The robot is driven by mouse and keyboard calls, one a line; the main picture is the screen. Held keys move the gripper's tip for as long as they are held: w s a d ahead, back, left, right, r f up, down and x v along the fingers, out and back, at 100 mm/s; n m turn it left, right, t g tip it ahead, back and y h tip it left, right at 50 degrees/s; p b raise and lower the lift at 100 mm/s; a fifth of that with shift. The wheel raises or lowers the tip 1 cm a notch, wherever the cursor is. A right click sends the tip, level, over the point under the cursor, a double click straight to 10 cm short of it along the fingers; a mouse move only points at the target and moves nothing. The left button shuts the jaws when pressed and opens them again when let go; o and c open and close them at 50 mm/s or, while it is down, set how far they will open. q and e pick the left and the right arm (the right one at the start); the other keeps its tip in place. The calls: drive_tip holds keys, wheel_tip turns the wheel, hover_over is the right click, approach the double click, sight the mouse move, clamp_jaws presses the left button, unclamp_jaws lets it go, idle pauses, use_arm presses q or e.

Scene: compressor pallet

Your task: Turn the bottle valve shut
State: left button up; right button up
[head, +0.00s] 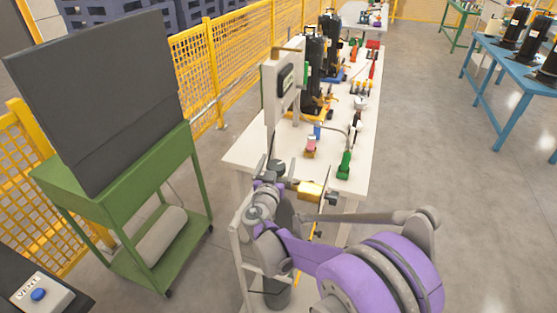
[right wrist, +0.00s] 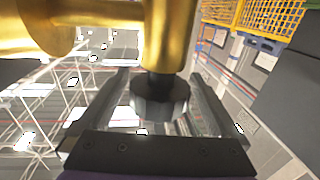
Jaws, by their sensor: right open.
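The brass valve (head: 311,190) shows in the head view by the front end of the long white table. In the right wrist view its brass body (right wrist: 165,30) fills the upper left, with a dark round knob (right wrist: 160,98) on a short black stem. My right gripper (right wrist: 160,78) is open, with one finger on each side of the knob. I see a gap beside the knob; whether either finger touches it I cannot tell. In the head view my right gripper (head: 288,183) is beside the valve, partly hidden by my purple arm. My left gripper is not in view.
A white table (head: 243,150) carries black compressors (head: 312,60) and small fittings. A green cart (head: 130,205) with a dark panel (head: 100,95) is at left, a blue table (head: 500,70) at right. Floor between is clear.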

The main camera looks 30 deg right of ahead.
drive_tip(key=shift+w+d, duration=0.4)
drive_tip(key=c, duration=1.4)
drive_tip(key=shift+o, duration=0.2)
drive_tip(key=shift+m+g+h, duration=0.4)
drive_tip(key=shift+h, duration=0.1)
drive_tip(key=m+g+h, duration=0.1)
drive_tip(key=g, duration=0.1)
drive_tip(key=m+g+h, duration=0.1)
drive_tip(key=m+g, duration=0.1)
drive_tip(key=s+m+g+h+p, duration=0.1)
drive_tip(key=g, duration=0.1)
drive_tip(key=shift+d+m+h, duration=0.3)
drive_tip(key=shift+d+h, duration=0.05)
drive_tip(key=shift+h, duration=0.05)
drive_tip(key=shift+s+d+m+g+h+p, duration=0.1)
drive_tip(key=shift+s+m+g+h+p, duration=0.15)
drive_tip(key=shift+m+g, duration=0.85)
drive_tip(key=shift+s+m+g+h+p, duration=0.2)
drive_tip(key=shift+m+g, duration=0.45)
drive_tip(key=shift+g, duration=0.9)
drive_tip(key=shift+s+d+m+g+h+p, duration=0.15)
drive_tip(key=shift+s+m+g+h, duration=0.15)
drive_tip(key=shift+m+g, duration=0.8)
drive_tip(key=shift+a+g, duration=0.1)
drive_tip(key=shift+g, duration=0.45)
